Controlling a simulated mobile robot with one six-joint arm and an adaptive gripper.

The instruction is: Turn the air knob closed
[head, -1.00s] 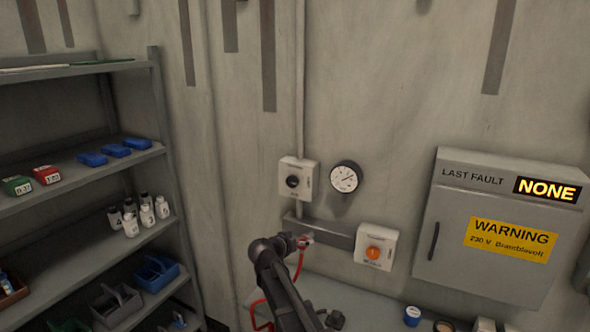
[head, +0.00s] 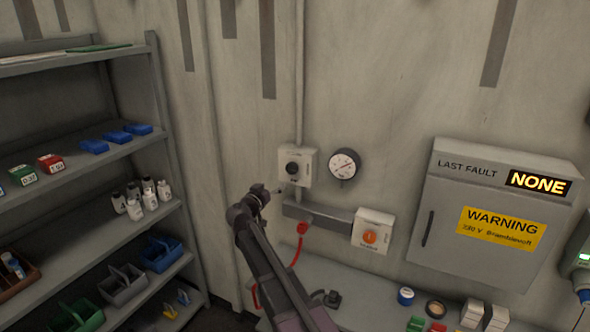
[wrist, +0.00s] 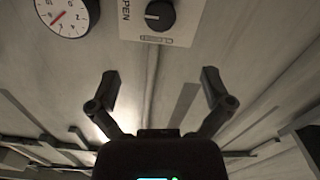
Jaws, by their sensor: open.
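A black round knob (head: 292,168) sits on a white box (head: 307,165) on the wall. My gripper (head: 264,190) is just below and left of the black knob's box in the head view. In the wrist view my gripper (wrist: 160,85) has its fingers spread and empty, apart from the knob.
A round gauge (head: 344,164) hangs right of the black knob. A grey bar (head: 325,214) with a red hose fitting (head: 302,229) is below. A shelf (head: 85,150) stands left, a grey cabinet (head: 490,220) right, and a bench with small containers is below.

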